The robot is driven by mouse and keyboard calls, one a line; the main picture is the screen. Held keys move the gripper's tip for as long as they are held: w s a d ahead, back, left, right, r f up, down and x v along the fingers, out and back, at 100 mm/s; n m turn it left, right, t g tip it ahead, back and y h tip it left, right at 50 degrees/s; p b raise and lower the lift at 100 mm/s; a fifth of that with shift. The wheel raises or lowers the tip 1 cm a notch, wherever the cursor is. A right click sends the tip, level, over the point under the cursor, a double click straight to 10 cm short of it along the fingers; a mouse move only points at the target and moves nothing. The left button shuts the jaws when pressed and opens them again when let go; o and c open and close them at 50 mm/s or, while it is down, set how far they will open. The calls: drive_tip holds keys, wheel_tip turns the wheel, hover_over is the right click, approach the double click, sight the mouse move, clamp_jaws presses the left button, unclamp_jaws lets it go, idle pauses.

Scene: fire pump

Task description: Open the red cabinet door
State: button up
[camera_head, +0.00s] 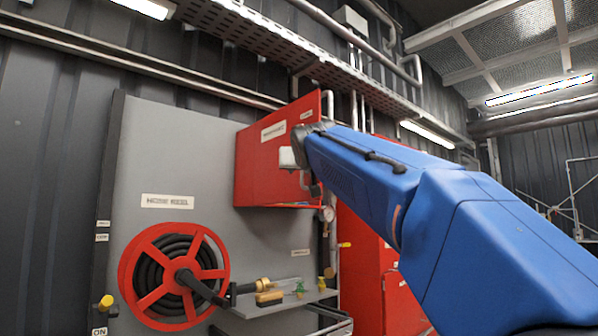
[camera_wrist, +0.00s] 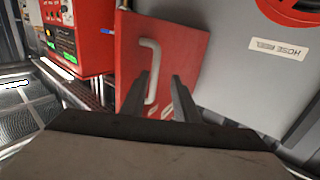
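The red cabinet (camera_head: 262,165) hangs on the grey panel in the head view, left of my blue arm. Its red door (camera_wrist: 190,50) fills the middle of the wrist view, with a pale bar handle (camera_wrist: 152,62) on it. I cannot tell for sure whether the door is fully shut. My gripper (camera_wrist: 160,75) has its two dark fingers spread apart in front of the door. The handle's near end shows between the fingers, close to the left one; contact cannot be made out. In the head view, my arm hides the fingers and part of the cabinet's right side.
A red hose reel (camera_head: 174,275) and a small shelf (camera_head: 285,301) with brass fittings sit below the cabinet. A larger red cabinet (camera_head: 362,265) stands behind my arm. Red control boxes (camera_wrist: 78,35) show at the wrist view's upper left. Pipes and a cable tray run overhead.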

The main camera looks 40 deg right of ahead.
drive_tip(key=v, duration=1.5)
drive_tip(key=shift+s+a, duration=0.15)
drive_tip(key=shift+s, duration=0.2)
drive_tip(key=a+f+n+g+y, duration=0.2)
drive_tip(key=a+f, duration=0.1)
drive_tip(key=f, duration=1.3)
drive_tip(key=a+f+n+g+y, duration=0.1)
drive_tip(key=a+f+g+y, duration=0.2)
drive_tip(key=f, duration=1.3)
drive_tip(key=s+a+f+n+g+y, duration=0.1)
drive_tip(key=s+f, duration=0.3)
drive_tip(key=f, duration=0.7)
drive_tip(key=s+a+f+n+g+y, duration=0.1)
drive_tip(key=s+a+f+g, duration=0.2)
drive_tip(key=f, duration=0.8)
drive_tip(key=s+a+f+g+y, duration=0.1)
drive_tip(key=s+a+f+g, duration=0.1)
drive_tip(key=s+a+f, duration=0.2)
wheel_tip(320, 180, down, 7)
drive_tip(key=s, duration=0.3)
drive_tip(key=shift+n+y, duration=0.4)
